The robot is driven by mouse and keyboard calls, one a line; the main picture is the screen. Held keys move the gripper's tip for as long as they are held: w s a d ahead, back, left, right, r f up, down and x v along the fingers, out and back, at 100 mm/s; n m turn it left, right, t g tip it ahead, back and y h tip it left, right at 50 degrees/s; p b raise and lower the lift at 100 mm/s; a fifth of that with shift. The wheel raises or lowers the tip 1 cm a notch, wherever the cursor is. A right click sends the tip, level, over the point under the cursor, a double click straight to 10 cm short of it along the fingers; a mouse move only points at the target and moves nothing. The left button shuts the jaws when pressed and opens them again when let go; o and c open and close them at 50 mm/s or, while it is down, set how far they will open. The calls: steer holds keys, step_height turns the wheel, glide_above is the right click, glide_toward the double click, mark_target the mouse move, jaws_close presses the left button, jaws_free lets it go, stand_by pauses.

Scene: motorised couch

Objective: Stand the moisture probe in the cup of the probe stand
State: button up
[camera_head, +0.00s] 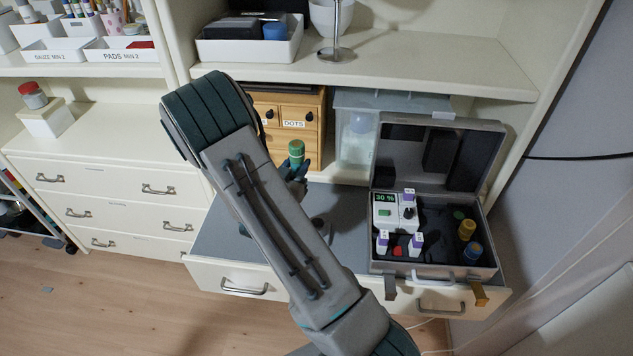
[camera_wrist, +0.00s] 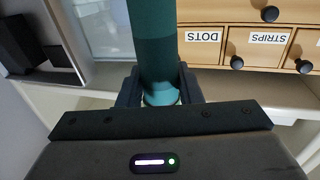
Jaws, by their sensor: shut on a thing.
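The moisture probe shows as a green-topped cylinder (camera_head: 296,150) in the head view and as a thick teal handle (camera_wrist: 154,45) in the wrist view. My gripper (camera_head: 297,176) is shut on it, with one dark finger on each side of the handle in the wrist view (camera_wrist: 160,88). The probe looks roughly upright above the grey worktop. Its lower end is hidden behind my gripper and arm. A small grey round piece (camera_head: 322,224) shows beside my forearm on the worktop; I cannot tell whether it is the probe stand. No cup is clearly visible.
An open grey case (camera_head: 480,262) with a meter reading 30 % (camera_head: 386,210) and several vials stands on the right of the worktop (camera_head: 215,240). A wooden drawer box (camera_head: 303,115) and a translucent bin (camera_head: 357,145) stand behind. A shelf (camera_head: 430,72) overhangs the back.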

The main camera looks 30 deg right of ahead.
steer(key=s+d+m+g+h, duration=0.2)
steer(key=s+m+g+h, duration=0.2)
steer(key=s+m+g, duration=0.2)
steer(key=shift+s+g+b, duration=0.4)
steer(key=shift+s+g, duration=0.4)
steer(key=shift+g, duration=0.4)
steer(key=shift+a, duration=0.1)
steer(key=shift+f+b, duration=2.2)
steer(key=shift+f, duration=0.65)
steer(key=shift+f+b, duration=1.95)
steer(key=shift+f, duration=0.65)
steer(key=o, duration=1.1)
steer(key=shift+r, duration=0.1)
